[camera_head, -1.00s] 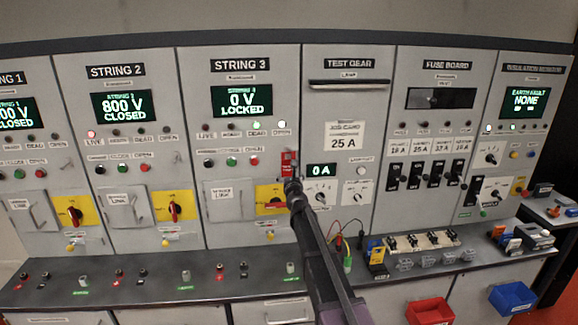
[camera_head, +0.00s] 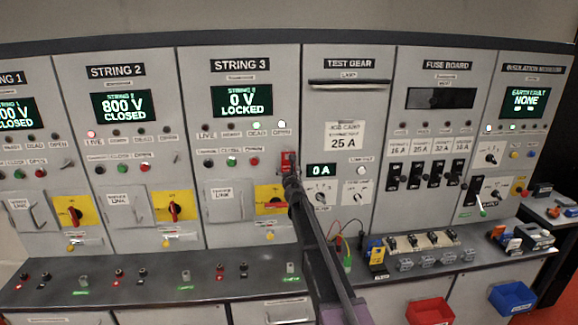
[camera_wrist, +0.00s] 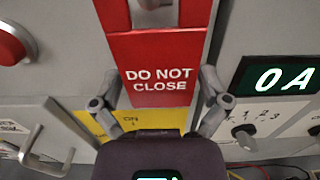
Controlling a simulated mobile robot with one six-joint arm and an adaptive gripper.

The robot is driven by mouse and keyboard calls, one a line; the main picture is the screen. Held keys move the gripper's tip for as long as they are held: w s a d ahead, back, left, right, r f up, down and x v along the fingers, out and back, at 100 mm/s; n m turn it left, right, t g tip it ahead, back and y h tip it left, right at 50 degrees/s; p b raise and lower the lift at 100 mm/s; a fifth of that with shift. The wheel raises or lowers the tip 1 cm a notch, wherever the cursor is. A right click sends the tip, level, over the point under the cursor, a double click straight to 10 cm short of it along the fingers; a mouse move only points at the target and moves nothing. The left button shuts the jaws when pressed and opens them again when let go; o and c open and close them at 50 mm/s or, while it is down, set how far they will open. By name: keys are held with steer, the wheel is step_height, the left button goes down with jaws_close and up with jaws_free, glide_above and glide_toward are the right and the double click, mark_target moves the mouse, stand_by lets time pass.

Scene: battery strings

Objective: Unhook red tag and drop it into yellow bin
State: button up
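My gripper (camera_head: 290,181) is just below and in front of the tag. In the wrist view my gripper (camera_wrist: 161,82) has its fingers wide apart, one beside each edge of the tag. It looks open; whether the fingertips touch the tag is unclear. No yellow bin is in view.
A red bin (camera_head: 431,312) and a blue bin (camera_head: 513,298) are at the lower right, below the bench. The bench (camera_head: 130,288) holds small connectors, a yellow meter (camera_head: 377,256) and fuses. Near the tag are a red button (camera_wrist: 12,45) and a door handle (camera_wrist: 45,150).

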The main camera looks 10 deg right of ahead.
steer(key=c, duration=0.6)
steer(key=shift+c, duration=0.3)
steer(key=shift+r+p, duration=0.5)
steer(key=shift+r, duration=0.05)
steer(key=shift+s, duration=0.35)
steer(key=s, duration=0.6)
steer(key=shift+s, duration=0.15)
stand_by(1.6)
steer(key=shift+s, duration=0.35)
steer(key=shift+s, duration=0.6)
